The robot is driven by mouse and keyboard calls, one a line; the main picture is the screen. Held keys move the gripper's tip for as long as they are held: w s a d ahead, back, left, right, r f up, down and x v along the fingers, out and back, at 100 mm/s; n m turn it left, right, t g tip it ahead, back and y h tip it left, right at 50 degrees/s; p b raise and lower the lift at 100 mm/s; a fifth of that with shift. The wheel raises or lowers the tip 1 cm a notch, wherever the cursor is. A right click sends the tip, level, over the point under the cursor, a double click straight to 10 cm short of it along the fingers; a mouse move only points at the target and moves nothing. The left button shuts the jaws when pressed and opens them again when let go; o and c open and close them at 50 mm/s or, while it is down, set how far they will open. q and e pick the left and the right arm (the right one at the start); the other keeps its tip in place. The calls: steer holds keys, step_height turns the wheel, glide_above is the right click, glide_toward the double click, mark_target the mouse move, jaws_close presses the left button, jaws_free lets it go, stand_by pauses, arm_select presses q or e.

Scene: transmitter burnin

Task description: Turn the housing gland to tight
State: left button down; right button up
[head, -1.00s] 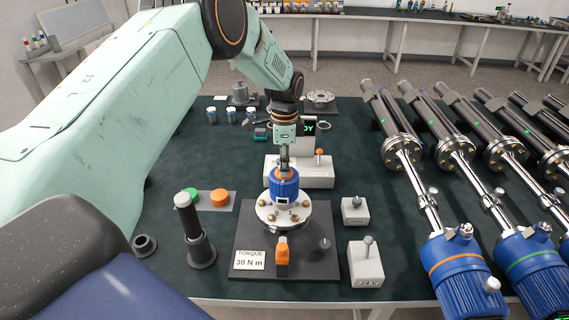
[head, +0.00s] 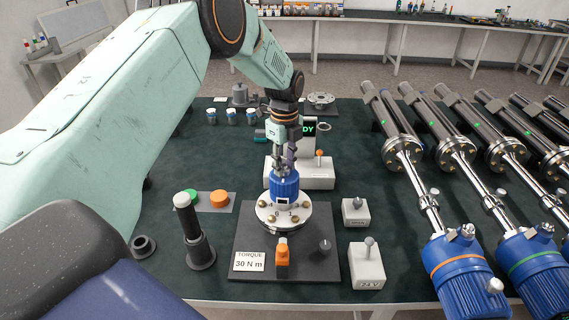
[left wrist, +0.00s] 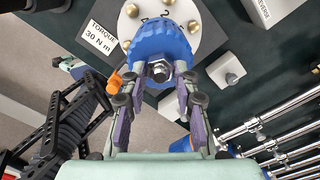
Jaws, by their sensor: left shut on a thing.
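The blue housing (head: 285,185) stands upright on a pale round flange with brass bolts (head: 265,215), on a dark plate (head: 245,240). In the left wrist view the blue ribbed housing (left wrist: 140,42) shows from above, with the silver hex gland (left wrist: 160,71) on its top. My left gripper (head: 285,166) points down from above at the top of the housing. In the left wrist view its fingers (left wrist: 167,76) sit on both sides of the gland and are shut on it. The gland is hidden by the fingers in the head view. My right gripper is not seen.
A torque label (head: 249,262) reads 30 N m. An orange lever (head: 282,258) and a 24V switch box (head: 366,265) are near the plate. A dark post (head: 195,232) stands at left. Several finished transmitters (head: 465,265) lie at right. A white unit (head: 315,174) is behind.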

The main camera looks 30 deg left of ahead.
mark_target(285, 165)
arm_select(q)
steer(key=shift+w+r+m, duration=0.1)
steer(key=shift+w+m, duration=0.05)
steer(key=shift+m, duration=0.35)
steer(key=c, duration=1)
jaws_free()
step_height(285, 165, up, 12)
stand_by(0.4)
